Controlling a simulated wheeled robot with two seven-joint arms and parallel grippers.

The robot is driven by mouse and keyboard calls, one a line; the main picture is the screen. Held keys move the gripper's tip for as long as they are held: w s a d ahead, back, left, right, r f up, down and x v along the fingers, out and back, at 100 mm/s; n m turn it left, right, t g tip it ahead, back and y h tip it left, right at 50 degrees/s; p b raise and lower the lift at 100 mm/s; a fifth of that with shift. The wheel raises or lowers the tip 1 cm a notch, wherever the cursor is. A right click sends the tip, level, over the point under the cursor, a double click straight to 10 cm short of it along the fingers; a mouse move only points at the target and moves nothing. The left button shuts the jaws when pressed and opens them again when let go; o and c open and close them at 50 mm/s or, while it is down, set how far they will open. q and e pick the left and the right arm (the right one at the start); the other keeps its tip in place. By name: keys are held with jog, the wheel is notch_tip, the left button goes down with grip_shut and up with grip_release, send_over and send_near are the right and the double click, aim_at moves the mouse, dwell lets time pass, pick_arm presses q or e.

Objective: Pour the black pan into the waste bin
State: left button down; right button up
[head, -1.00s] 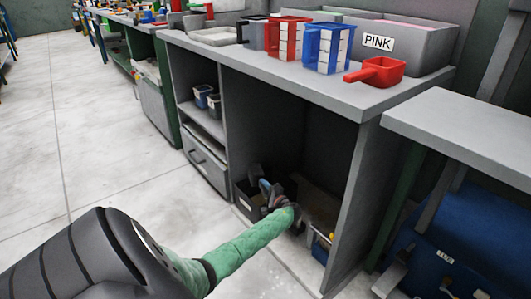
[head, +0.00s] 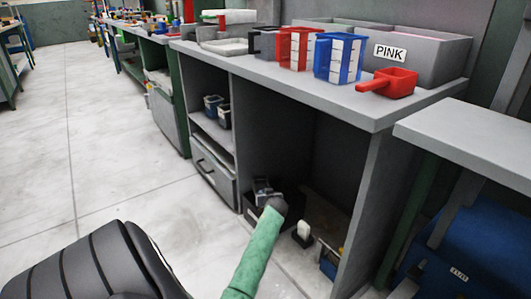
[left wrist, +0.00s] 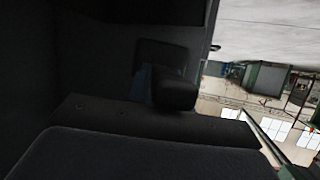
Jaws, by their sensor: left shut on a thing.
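My left gripper (head: 264,188) is under the bench, at the end of the green-sleeved arm, low over a dark open box. It is shut on a dark thing, which I take to be the black pan; its outline is mostly lost against the shadow and the gripper. The dark box, which looks like the waste bin (head: 251,209), stands on the floor in the bench's open bay, partly behind my arm. The left wrist view is very dark, and what is in the pan or bin cannot be made out. My right gripper is not in view.
The grey bench top (head: 330,93) overhangs the bay, with a side panel (head: 362,205) on the right and a drawer (head: 212,174) on the left. A white-topped object (head: 303,231) stands right of my arm. A red scoop (head: 392,84) and jugs are on top.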

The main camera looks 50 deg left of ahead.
pick_arm(q)
jog(key=shift+r+n, duration=0.15)
jog(key=shift+n, duration=0.15)
jog(key=shift+r+p, duration=1.45)
jog(key=shift+r, duration=0.15)
jog(key=shift+f, duration=0.1)
jog(key=shift+d, duration=0.1)
